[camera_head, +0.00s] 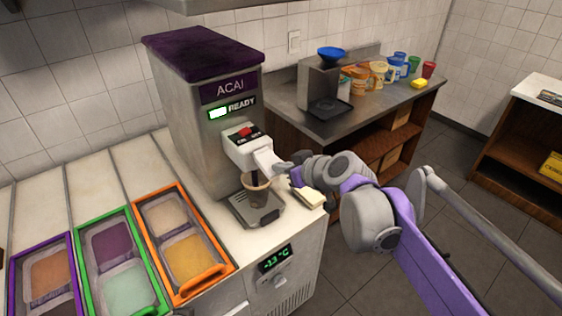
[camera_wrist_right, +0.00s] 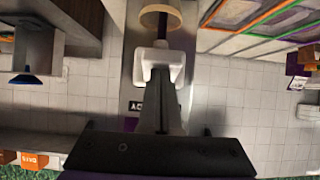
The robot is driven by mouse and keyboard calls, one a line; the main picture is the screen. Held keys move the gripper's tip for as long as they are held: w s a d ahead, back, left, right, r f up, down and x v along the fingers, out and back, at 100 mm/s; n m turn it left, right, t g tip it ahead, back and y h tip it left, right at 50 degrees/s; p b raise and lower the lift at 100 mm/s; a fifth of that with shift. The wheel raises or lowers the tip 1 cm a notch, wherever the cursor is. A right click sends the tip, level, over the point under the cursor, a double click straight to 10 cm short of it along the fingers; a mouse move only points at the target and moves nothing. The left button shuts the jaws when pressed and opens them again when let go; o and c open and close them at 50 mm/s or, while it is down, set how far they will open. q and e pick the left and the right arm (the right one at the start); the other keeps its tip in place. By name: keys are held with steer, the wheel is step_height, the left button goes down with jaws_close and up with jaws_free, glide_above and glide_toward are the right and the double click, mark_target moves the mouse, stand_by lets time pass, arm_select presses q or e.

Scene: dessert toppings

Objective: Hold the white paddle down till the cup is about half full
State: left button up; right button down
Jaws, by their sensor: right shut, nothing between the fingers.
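The acai machine (camera_head: 205,120) stands on the counter with its screen reading READY. Its white paddle (camera_head: 265,158) hangs at the front below a red button. My right gripper (camera_head: 283,168) is shut and empty, its tips at the paddle; whether they press it is unclear. The cup (camera_head: 257,192) stands upright on the drip tray (camera_head: 240,212) under the spout. A dark strand shows between spout and cup, also over the cup's rim (camera_wrist_right: 143,14) in the right wrist view. The fill level cannot be read. My left gripper is out of view.
Topping bins with purple, green and orange (camera_head: 221,270) rims sit at the left. A steel table (camera_head: 350,118) with a blue-topped grinder and several tubs stands behind.

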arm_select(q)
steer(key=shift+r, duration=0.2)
arm_select(e)
steer(key=shift+f, duration=0.55)
steer(key=shift+s+f, duration=0.15)
steer(key=shift+f, duration=0.05)
stand_by(1.2)
stand_by(0.4)
